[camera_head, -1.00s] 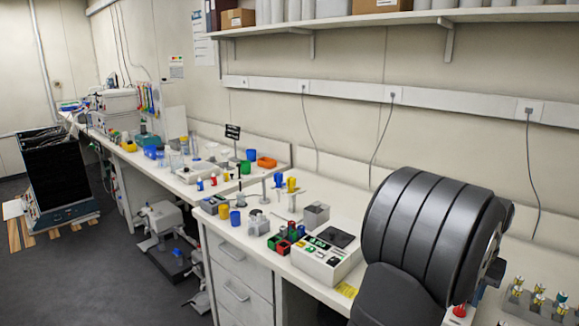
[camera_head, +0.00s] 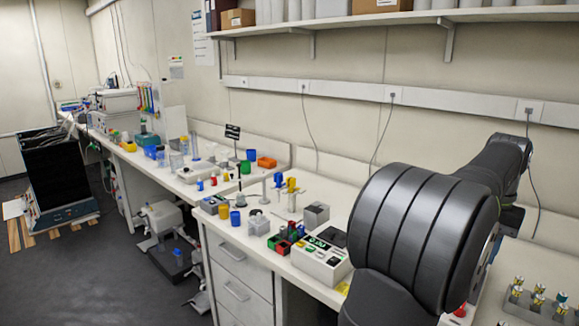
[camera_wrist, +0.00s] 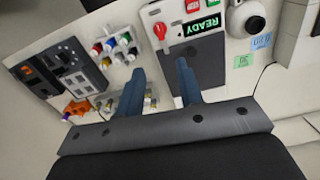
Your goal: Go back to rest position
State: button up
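My gripper (camera_wrist: 161,66) shows in the wrist view as two blue fingers with a clear gap between them and nothing held. It is over the bench, with a grey device with a green READY display (camera_wrist: 201,25) and a red switch behind the fingertips. In the head view my dark ribbed arm (camera_head: 421,232) fills the lower right. My gripper is not visible there.
In the wrist view, a rack with coloured caps (camera_wrist: 119,47) and a dark block (camera_wrist: 62,68) lie left of the fingers. In the head view, a rack of gold-topped vials (camera_head: 537,300) stands right of my arm. A white device (camera_head: 320,262) and several small containers stand left of it.

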notch_tip(320, 180, down, 15)
jog(key=m, duration=0.8)
jog(key=shift+r+m, duration=0.1)
jog(key=shift+m, duration=0.2)
jog(key=shift+f, duration=0.35)
jog(key=shift+s+a+f, duration=0.1)
jog(key=shift+f, duration=0.05)
notch_tip(320, 180, up, 18)
jog(key=n, duration=0.8)
jog(key=shift+f+n, duration=0.2)
jog(key=shift+n, duration=0.1)
jog(key=shift+f, duration=0.1)
